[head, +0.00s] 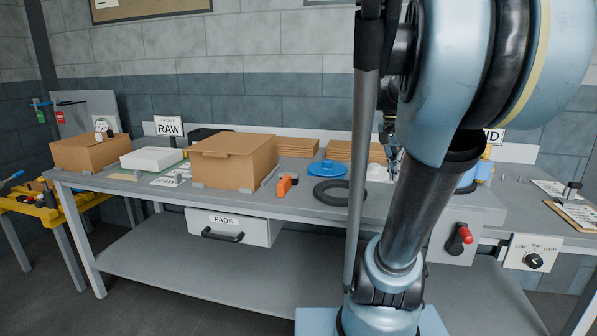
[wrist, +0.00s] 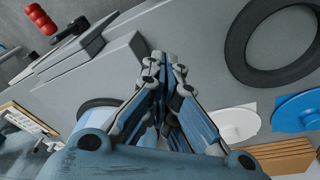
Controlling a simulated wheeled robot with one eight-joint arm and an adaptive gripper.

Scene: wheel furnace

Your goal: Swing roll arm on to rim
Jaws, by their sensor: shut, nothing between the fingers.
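My gripper (wrist: 165,62) is shut and empty in the wrist view, fingers together over the grey bench top. In the head view my arm hides most of it. A blue rounded part (head: 467,180) with yellow beside it shows at the arm's right, above the grey box (head: 450,225); it may be the rim, but I cannot tell. A dark curved edge (wrist: 98,104) shows left of my fingers in the wrist view, partly hidden. I cannot make out the roll arm for certain. A red-gripped lever (head: 465,236) is on the box front; its red grip (wrist: 40,18) also shows in the wrist view.
A black ring (head: 331,181) and a blue disc (head: 327,168) lie on the bench; a white disc (wrist: 236,125) lies near them. Cardboard boxes (head: 232,162) stand at the left. A dial panel (head: 530,252) and a clipboard (head: 580,213) are at the right.

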